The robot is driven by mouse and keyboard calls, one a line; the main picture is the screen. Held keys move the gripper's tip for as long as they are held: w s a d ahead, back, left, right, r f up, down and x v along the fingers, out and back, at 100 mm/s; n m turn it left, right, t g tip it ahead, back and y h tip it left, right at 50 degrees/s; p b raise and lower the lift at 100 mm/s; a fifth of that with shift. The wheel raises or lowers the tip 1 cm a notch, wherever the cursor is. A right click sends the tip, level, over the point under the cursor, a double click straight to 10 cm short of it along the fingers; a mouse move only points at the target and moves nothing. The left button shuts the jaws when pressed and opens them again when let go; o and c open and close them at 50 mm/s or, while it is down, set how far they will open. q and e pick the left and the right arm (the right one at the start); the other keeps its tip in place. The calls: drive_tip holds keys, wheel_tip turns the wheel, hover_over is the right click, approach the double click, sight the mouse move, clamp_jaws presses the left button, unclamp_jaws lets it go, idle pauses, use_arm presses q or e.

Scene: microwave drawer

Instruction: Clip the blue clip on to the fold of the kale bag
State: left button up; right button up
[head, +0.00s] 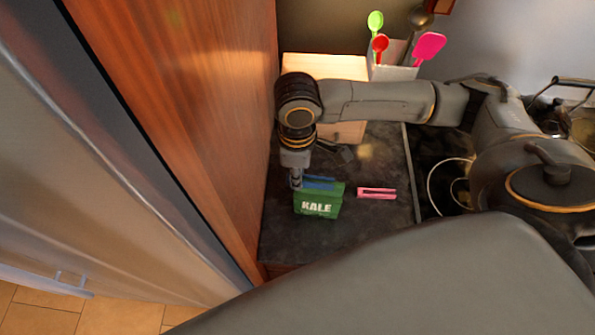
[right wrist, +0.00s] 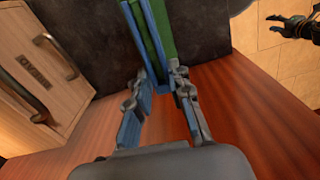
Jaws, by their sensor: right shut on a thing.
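The green kale bag (head: 320,203) stands on the dark counter with its white KALE lettering showing. The blue clip (head: 319,183) lies along the bag's top edge; in the right wrist view the blue clip (right wrist: 153,38) runs beside the green bag (right wrist: 166,22). My right gripper (head: 297,182) is at the left end of the clip, shut on it. In the right wrist view its fingers (right wrist: 160,88) straddle the clip's near end. I cannot tell whether the clip's jaws enclose the fold. A dark gripper, apparently my left (right wrist: 288,22), shows small over the floor, its jaw state unclear.
A pink clip (head: 377,193) lies to the bag's right. A wooden box (head: 325,68) stands behind, near a utensil holder (head: 391,71). The stove (head: 437,165) is to the right. A wooden panel (head: 195,100) rises close on the left.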

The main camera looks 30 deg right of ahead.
drive_tip(key=shift+f, duration=0.5)
idle(0.5)
drive_tip(key=o, duration=1.3)
drive_tip(key=shift+r, duration=0.15)
drive_tip(key=shift+r+p, duration=1.1)
drive_tip(key=shift+r, duration=2.8)
